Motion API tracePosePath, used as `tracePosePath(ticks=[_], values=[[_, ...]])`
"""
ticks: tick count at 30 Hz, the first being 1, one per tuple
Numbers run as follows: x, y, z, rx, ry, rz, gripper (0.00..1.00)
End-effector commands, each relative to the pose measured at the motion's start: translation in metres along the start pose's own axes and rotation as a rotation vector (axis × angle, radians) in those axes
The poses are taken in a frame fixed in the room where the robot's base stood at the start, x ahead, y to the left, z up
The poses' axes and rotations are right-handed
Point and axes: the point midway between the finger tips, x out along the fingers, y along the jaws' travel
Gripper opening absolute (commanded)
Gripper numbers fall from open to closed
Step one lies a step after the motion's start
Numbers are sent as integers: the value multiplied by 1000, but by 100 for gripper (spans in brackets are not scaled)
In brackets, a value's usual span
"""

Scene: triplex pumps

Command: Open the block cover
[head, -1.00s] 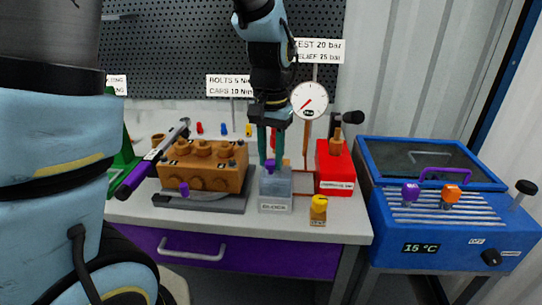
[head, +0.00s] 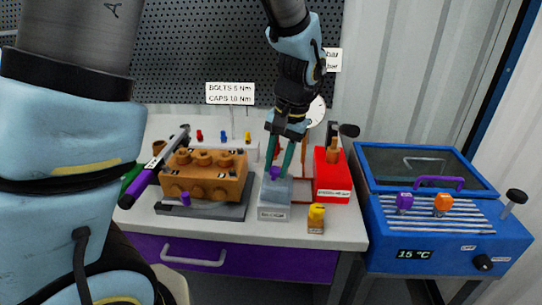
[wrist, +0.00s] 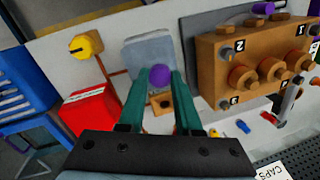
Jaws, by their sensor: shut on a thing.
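The small pale grey block (head: 275,211) stands near the front of the bench, with a label on its front face. Its grey cover shows in the wrist view (wrist: 150,50), with a round purple knob (wrist: 160,74) at its edge. The knob also shows in the head view (head: 275,173). My gripper (wrist: 160,80), with green fingers, is shut on the purple knob from above. A brown piece with a dark hole (wrist: 158,103) shows between my fingers. I cannot tell how far the cover is raised.
An orange pump body (head: 204,178) stands close on the left, with a purple-handled wrench (head: 145,180) beyond it. A red box (head: 332,178) is close on the right. A blue bath (head: 440,230) is farther right.

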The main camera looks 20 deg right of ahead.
Motion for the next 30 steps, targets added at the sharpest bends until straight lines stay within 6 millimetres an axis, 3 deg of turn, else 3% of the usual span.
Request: tracePosePath(ticks=[9,20,21,28,30], values=[[-10,18,-6,2,-57,-188,0],[-10,18,-7,-1,-59,-202,0],[-10,18,-7,-1,-59,-202,38],[-10,18,-6,-2,-60,-201,63],[-10,18,-6,-2,-60,-201,63]])
